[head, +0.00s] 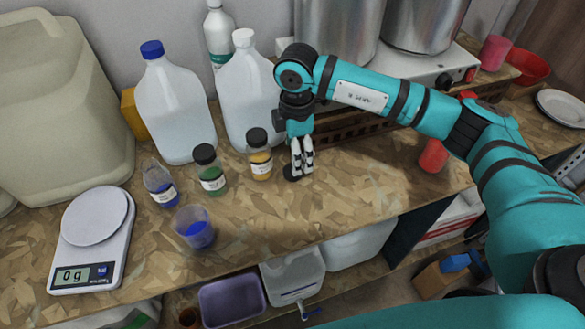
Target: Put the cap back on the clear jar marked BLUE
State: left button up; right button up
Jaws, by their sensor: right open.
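The clear jar with blue contents (161,184) stands uncapped on the wood-chip bench, left of the green jar. Its white label is too small to read. A small dark round thing, which looks like a black cap (290,174), lies on the bench by my right gripper's fingertips, partly hidden by them. My right gripper (301,172) points down, open, just right of the yellow jar. I cannot tell whether its fingers touch the cap. My left gripper is not in view.
A green jar (209,170) and a yellow jar (259,154), both black-capped, stand between the blue jar and my gripper. A cup with blue liquid (194,229) stands in front. A scale (91,240) is at left, large jugs (176,105) behind.

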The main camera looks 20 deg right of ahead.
jog(key=shift+s+a+f+p, duration=0.15)
jog(key=shift+f+p, duration=0.1)
jog(key=shift+p, duration=0.15)
jog(key=f+p, duration=0.2)
jog(key=f, duration=0.1)
jog(key=shift+a+f, duration=0.3)
jog(key=shift+a, duration=0.05)
jog(key=shift+f, duration=0.55)
jog(key=c, duration=0.8)
